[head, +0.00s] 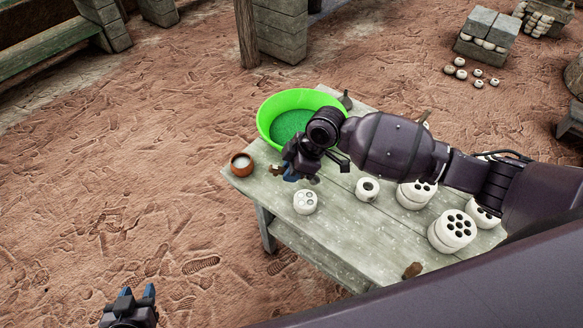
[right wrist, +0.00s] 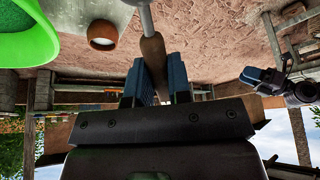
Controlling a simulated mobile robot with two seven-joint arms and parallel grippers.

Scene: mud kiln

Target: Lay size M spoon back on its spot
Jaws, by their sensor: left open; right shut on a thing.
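My right gripper (head: 298,172) is above the left end of the wooden table (head: 335,232). In the right wrist view its blue fingers (right wrist: 158,78) are shut on the brown handle of a spoon (right wrist: 152,50). The spoon's grey metal stem (right wrist: 146,16) runs out of the top of that view, so its bowl is hidden. I cannot read a size mark on it. In the head view the gripper mostly hides the spoon. My left gripper (head: 137,295) is open and empty, low at the left, away from the table. I cannot make out the spoon's spot.
A green basin (head: 272,112) stands at the table's far left. A small brown pot (head: 242,164) sits at the left corner. Several white moulds with holes (head: 305,202) stand along the table. A brown lump (head: 413,270) lies near the front edge. My right arm covers much of the tabletop.

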